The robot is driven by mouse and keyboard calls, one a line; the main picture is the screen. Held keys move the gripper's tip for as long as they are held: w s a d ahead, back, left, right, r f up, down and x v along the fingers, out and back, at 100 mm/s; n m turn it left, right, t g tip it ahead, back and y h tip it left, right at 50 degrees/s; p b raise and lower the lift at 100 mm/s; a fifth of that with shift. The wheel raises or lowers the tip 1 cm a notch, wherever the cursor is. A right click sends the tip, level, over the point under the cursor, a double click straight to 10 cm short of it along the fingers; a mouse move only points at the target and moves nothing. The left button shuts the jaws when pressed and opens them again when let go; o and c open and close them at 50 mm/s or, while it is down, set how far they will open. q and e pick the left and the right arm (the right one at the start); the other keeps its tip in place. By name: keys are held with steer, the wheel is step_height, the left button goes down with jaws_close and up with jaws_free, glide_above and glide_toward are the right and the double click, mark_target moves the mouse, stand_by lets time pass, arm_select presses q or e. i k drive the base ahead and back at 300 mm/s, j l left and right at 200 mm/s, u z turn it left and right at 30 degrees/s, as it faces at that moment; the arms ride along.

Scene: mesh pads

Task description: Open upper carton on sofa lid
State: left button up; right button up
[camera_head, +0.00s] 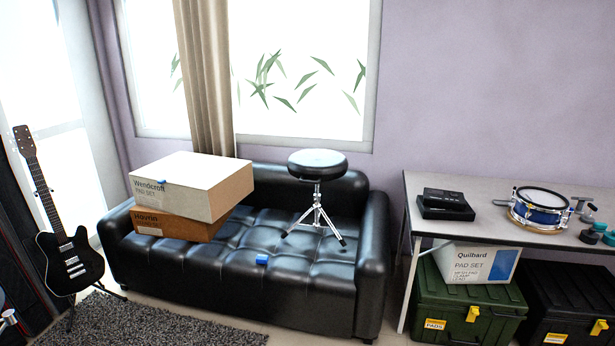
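Two cartons are stacked at the left end of a black leather sofa (230,290). The upper carton (212,203) has a white top, tan sides and the label "Wendcroft PAD SET". Its lid (195,170) lies flat and closed, and a small blue tab shows at its front edge. The lower carton (180,227) is brown-orange with a label, and the upper one covers most of its top. Neither of my grippers shows in the head view.
A drum stool (317,165) stands on the sofa right of the cartons. A small blue block (262,259) lies on the seat. A guitar (70,262) stands left of the sofa. A table (440,184) with a snare drum (540,205) is at right, above a "Quilbard" carton (478,264) and green trunk (465,305).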

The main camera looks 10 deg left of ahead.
mark_target(186, 168)
steer(key=i+u, duration=0.1)
steer(key=i, duration=0.45)
steer(key=i+l+u, duration=0.15)
steer(key=i, duration=0.45)
steer(key=i+u, duration=0.1)
steer(key=i, duration=0.45)
steer(key=i+j, duration=0.95)
steer(key=u, duration=0.05)
